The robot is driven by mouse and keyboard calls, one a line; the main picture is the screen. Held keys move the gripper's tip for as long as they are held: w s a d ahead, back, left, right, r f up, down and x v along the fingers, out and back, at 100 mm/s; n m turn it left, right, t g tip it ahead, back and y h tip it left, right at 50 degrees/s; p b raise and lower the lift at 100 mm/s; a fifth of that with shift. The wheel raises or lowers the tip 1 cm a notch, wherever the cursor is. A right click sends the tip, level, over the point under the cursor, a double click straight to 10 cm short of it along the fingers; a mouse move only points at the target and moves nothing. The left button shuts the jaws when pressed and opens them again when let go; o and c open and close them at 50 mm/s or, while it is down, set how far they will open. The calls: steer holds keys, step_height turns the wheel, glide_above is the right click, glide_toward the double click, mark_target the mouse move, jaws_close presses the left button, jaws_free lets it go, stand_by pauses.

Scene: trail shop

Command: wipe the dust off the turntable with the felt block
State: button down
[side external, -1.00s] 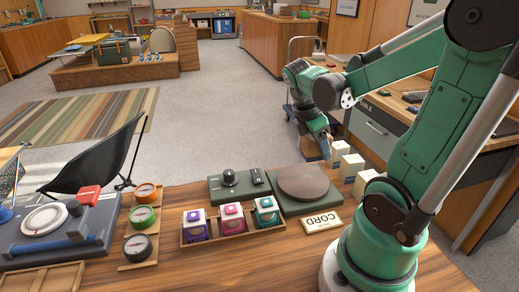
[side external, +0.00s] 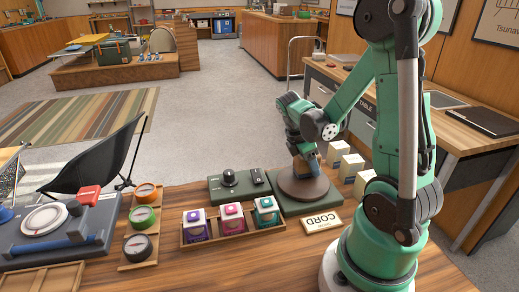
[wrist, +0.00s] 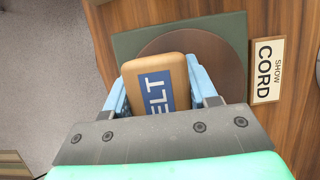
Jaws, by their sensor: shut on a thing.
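The turntable is a round brown disc (side external: 292,188) on a dark green square base (side external: 320,203) at the far edge of the wooden counter. My gripper (side external: 309,164) is over the disc in the side view. In the wrist view my gripper (wrist: 162,95) is shut on a tan felt block (wrist: 160,66) with a blue label reading "ELT". The block lies over the left part of the disc (wrist: 226,63) in that view. Its underside is hidden, so I cannot tell whether it touches the disc. No dust can be made out on the visible disc.
A "SHOW CORD" sign (side external: 321,221) lies by the base's near edge. Several white boxes (side external: 351,166) stand to the right. A wooden tray (side external: 233,236) with three colourful containers is at the left, below a green unit with a black knob (side external: 229,178).

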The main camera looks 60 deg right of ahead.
steer(key=shift+w+d+f, duration=0.1)
steer(key=shift+w+d, duration=0.2)
steer(key=shift+s+a, duration=1.35)
step_height(320, 180, up, 8)
steer(key=w+a+r+m+y, duration=0.1)
steer(key=w+a+r+m, duration=0.1)
steer(key=w+a, duration=0.4)
steer(key=w+a+r+m+g+y, duration=0.1)
steer(key=w+a+r+m, duration=0.1)
steer(key=w+a+m, duration=0.2)
steer(key=w+a+r+m+y, duration=0.1)
steer(key=w+a+r+m, duration=0.1)
steer(key=w+a, duration=0.5)
steer(key=shift+w+a+m, duration=0.4)
steer(key=shift+a+m, duration=0.1)
steer(key=shift+a, duration=0.05)
